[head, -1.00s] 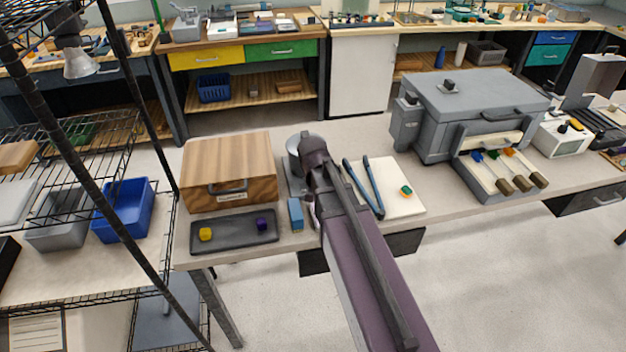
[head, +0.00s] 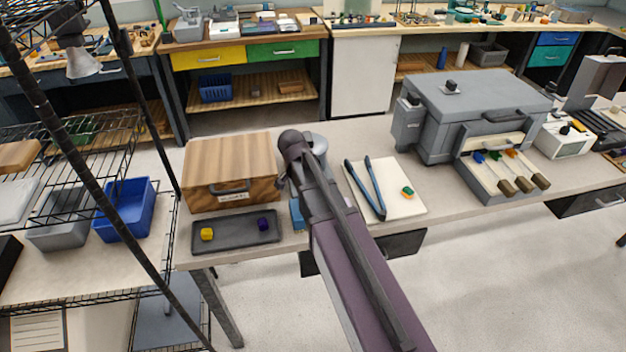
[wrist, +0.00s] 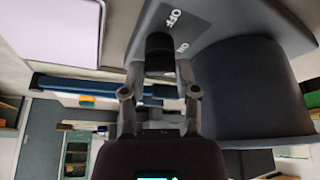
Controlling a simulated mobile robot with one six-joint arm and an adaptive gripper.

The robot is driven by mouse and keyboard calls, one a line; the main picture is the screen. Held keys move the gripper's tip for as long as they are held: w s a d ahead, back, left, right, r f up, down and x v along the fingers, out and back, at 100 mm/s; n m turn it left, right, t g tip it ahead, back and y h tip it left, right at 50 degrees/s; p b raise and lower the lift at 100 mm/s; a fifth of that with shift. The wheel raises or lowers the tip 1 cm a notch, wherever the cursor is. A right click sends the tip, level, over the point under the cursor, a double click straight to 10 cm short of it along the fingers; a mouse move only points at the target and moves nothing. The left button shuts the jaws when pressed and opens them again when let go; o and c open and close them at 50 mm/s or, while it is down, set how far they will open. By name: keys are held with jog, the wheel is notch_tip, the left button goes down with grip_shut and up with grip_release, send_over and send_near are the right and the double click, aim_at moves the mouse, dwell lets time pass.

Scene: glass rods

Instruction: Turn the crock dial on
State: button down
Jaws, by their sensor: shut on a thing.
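The crock dial (wrist: 160,52) is a dark knob on the crock's grey front panel (wrist: 215,18), which carries the words OFF and ON. My gripper (wrist: 160,75) has its fingertips on either side of the dial and is shut on it. I cannot tell where the dial points. The dark grey round body of the crock (wrist: 262,92) fills the right of the wrist view. In the head view the crock (head: 318,143) shows only in part behind my arm, and the dial and fingertips are hidden.
A wooden box (head: 228,160) and a dark tray (head: 218,239) with two small cubes are left of my arm. A blue block (head: 297,214) is close beside my arm. Dark blue tongs (head: 365,190) and a white board (head: 408,204) lie to the right, before a grey grill (head: 485,110).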

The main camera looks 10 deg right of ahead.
jog(key=shift+m, duration=0.5)
jog(key=shift+c, duration=1.8)
grip_release()
jog(key=shift+n, duration=0.5)
